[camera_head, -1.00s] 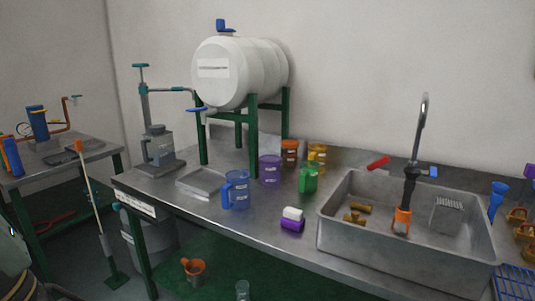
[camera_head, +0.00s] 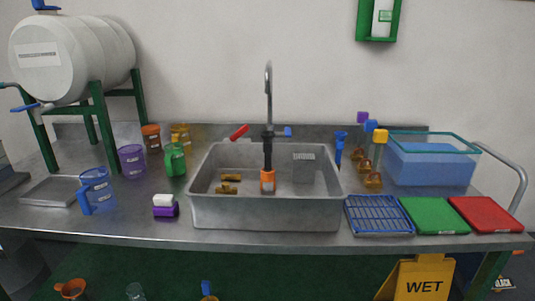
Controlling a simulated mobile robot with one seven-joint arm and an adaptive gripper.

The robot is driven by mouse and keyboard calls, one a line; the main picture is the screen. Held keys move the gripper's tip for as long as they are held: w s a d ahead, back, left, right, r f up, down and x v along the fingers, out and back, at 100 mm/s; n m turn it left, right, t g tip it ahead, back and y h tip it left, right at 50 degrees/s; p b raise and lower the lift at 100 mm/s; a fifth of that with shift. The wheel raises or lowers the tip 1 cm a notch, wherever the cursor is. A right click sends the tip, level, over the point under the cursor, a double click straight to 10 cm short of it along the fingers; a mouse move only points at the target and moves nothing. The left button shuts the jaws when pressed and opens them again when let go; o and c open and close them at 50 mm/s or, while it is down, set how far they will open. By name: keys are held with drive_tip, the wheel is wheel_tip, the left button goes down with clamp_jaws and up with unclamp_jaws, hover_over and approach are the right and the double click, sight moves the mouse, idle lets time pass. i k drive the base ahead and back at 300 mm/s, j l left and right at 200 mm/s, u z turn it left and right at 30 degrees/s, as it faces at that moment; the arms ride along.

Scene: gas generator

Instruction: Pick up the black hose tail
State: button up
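I cannot make out a thing that is clearly the black hose tail. A black tube-like piece (camera_head: 268,150) hangs upright below the tall faucet (camera_head: 268,85), with an orange end piece (camera_head: 268,181) at its bottom in the grey sink (camera_head: 265,212). I cannot tell whether this black piece is the hose tail. My gripper is not in view.
The metal bench holds a blue jug (camera_head: 97,190), a green jug (camera_head: 175,160), a purple-and-white block (camera_head: 165,207), a blue rack (camera_head: 379,215), green (camera_head: 434,216) and red boards (camera_head: 486,214), and a blue water tank (camera_head: 430,165). A yellow WET sign (camera_head: 423,278) stands below.

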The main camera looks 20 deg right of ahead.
sight(268, 136)
drive_tip(key=i+j+z, duration=0.1)
drive_tip(key=i+j, duration=0.4)
drive_tip(key=i+j+z, duration=0.1)
drive_tip(key=i+j, duration=0.4)
drive_tip(key=j, duration=0.2)
drive_tip(key=j+z, duration=0.1)
drive_tip(key=z, duration=2.15)
drive_tip(key=i+j, duration=0.05)
drive_tip(key=j, duration=0.05)
